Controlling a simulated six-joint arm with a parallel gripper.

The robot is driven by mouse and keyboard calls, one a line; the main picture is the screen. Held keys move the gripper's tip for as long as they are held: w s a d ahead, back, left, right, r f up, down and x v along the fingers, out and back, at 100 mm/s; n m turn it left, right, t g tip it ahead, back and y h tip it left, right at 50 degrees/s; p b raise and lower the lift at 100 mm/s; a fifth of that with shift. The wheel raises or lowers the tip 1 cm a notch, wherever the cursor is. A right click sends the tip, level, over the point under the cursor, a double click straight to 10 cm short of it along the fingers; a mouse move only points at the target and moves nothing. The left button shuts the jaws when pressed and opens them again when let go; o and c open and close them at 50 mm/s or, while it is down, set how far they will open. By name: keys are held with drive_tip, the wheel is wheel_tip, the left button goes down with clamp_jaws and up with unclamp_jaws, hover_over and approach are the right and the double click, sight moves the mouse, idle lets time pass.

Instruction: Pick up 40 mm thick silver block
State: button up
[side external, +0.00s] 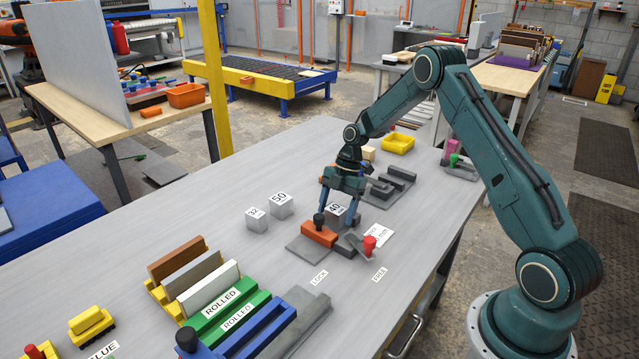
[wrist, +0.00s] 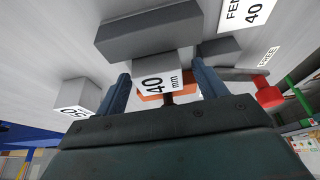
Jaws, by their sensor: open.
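The silver block marked 40 mm (side external: 335,211) stands on the grey table behind an orange clamp piece with a black knob (side external: 318,236). In the wrist view the 40 mm block (wrist: 158,74) lies between the two fingers of my gripper (wrist: 162,76). The fingers are apart, one on each side of the block, with a visible gap at least on the right. In the side view my gripper (side external: 341,200) points down over the block and partly hides it. I cannot tell whether a finger touches it.
Silver blocks marked 50 (side external: 281,206) and 32 (side external: 256,221) stand to the left. A red-knobbed lever (side external: 370,244) and a white card (side external: 379,235) are close on the right. Dark grey stepped blocks (side external: 388,187) lie behind. Racked boards (side external: 196,275) stand front left.

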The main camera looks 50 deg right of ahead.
sight(336, 209)
drive_tip(key=shift+c, duration=0.2)
idle(0.3)
drive_tip(key=c, duration=1.2)
drive_tip(key=shift+r, duration=0.2)
wheel_tip(336, 209, up, 20)
drive_tip(key=shift+f, duration=0.2)
